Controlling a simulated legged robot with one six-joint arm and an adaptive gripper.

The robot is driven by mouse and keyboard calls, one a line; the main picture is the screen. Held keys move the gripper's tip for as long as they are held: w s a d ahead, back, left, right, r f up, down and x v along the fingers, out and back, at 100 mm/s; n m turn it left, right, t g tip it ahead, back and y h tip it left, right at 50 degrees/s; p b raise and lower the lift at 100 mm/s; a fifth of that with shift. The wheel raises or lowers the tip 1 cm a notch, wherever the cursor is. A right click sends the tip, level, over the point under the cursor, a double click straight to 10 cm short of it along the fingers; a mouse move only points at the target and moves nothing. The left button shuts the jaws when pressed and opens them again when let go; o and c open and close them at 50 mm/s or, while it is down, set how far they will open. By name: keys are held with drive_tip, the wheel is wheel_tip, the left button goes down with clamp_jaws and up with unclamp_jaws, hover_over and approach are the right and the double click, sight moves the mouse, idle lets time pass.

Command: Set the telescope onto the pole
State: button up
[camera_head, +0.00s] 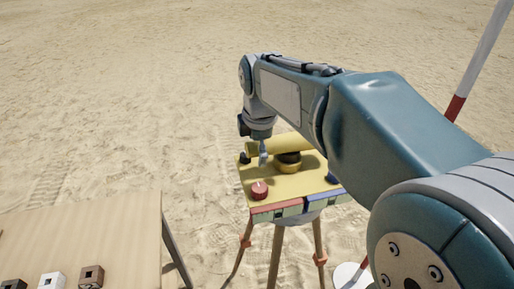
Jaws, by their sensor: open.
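A yellow tube (294,141), seemingly the telescope, lies at the back of a yellow tabletop (277,188) that stands on a tripod. My gripper (260,154) points down at the tube's left part; it is open, and I cannot tell whether its fingers touch the tube. My wrist hides part of the tube. A short round post (288,164), black above and yellow below, stands in front of the tube. A tall red and white striped pole (482,62) stands at the right; my arm hides its lower middle.
A red knob (259,189) sits at the tabletop's front left, and a blue one (332,178) at its right. A wooden table (95,232) at the lower left bears small dark and white blocks. Open sand lies behind.

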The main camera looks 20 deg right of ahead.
wheel_tip(320, 180, up, 12)
drive_tip(key=s, duration=0.2)
drive_tip(key=shift+f, duration=0.15)
drive_tip(key=shift+s, duration=0.15)
drive_tip(key=s+d+f+m+t, duration=0.2)
drive_tip(key=s+f+m+t, duration=0.1)
drive_tip(key=s+f+m, duration=1.1)
drive_tip(key=s+m, duration=0.2)
drive_tip(key=m, duration=0.2)
drive_tip(key=shift+s+f, duration=0.35)
idle(1.2)
